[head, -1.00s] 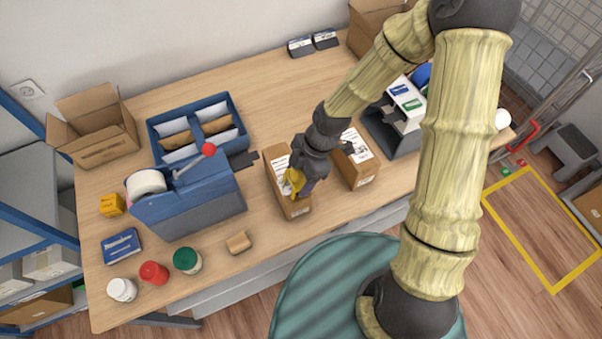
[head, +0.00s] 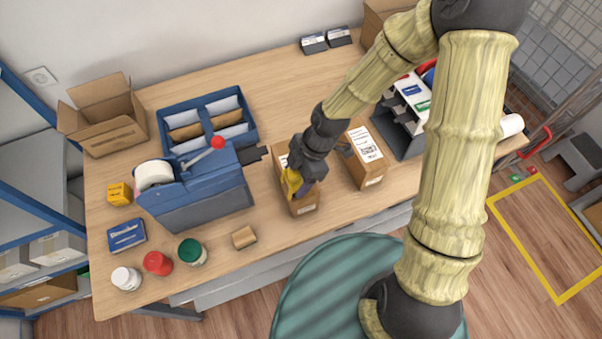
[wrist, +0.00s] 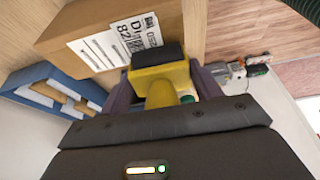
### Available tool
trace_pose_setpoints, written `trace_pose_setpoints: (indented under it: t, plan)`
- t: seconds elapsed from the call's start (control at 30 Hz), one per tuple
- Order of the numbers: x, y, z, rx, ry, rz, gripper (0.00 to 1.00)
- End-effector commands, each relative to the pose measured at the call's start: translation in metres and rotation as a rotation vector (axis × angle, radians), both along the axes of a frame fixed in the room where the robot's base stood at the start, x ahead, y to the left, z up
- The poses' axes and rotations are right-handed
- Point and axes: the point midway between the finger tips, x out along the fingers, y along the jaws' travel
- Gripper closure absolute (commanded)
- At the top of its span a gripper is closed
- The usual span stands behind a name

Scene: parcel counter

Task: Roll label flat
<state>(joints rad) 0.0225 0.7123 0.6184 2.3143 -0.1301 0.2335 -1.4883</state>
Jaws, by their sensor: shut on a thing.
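A brown cardboard parcel (head: 306,206) lies on the counter under my gripper. Its white printed label (wrist: 107,48) shows in the wrist view, with text lines, large characters and a code. My gripper (head: 295,187) is shut on a yellow hand roller (wrist: 160,80) with a dark roller head (wrist: 158,55). The yellow roller also shows in the head view (head: 292,182). The roller head overlaps the label's near edge in the wrist view; I cannot tell whether it presses on it. The gripper and roller hide part of the label. The visible label part looks flat.
A second labelled parcel (head: 367,175) stands close on the right. The blue label dispenser (head: 200,193) with a red-knobbed lever is on the left, with a blue divided tray (head: 244,132) behind. A small tan block (head: 243,237) and jars (head: 191,251) lie at the front.

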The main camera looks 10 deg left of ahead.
Motion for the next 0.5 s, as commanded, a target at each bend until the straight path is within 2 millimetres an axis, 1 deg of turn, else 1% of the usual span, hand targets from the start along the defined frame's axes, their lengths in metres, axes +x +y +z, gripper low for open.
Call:
trace_pose_setpoints:
  t: [0.17, 0.5]
  plan:
    - [-0.0039, 0.0057, -0.001, -0.001, 0.001, -0.001, 0.63]
    - [-0.0039, 0.0058, 0.0013, -0.001, 0.001, -0.001, 0.63]
